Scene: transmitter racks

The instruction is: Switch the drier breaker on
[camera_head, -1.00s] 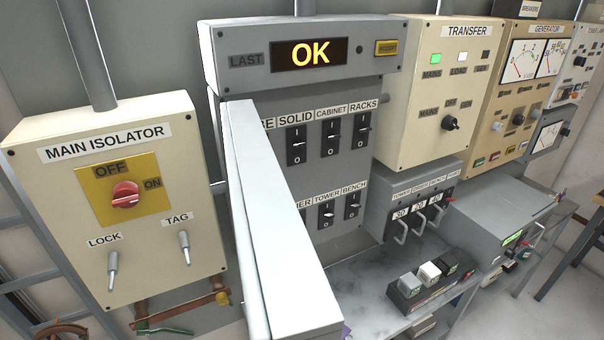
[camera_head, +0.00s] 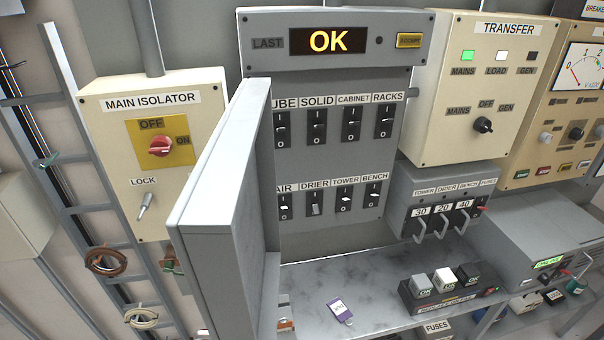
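The breaker panel (camera_head: 330,158) is a grey board with two rows of black toggle breakers. The drier breaker (camera_head: 314,203) is in the lower row, under the label DRIER (camera_head: 314,185), between the AIR breaker (camera_head: 284,206) and the TOWER breaker (camera_head: 344,198). Its pale lever appears lower than the levers of its neighbours, pointing down. A grey door (camera_head: 215,200) stands open at the panel's left and covers its left edge. Neither of my grippers is in view.
The main isolator box (camera_head: 155,190) is behind the door at left. A grey bench (camera_head: 385,290) below the panel carries a purple and white tag (camera_head: 340,309) and a block of OK buttons (camera_head: 440,295). Fuse handles (camera_head: 441,222) jut out at right. The space before the panel is clear.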

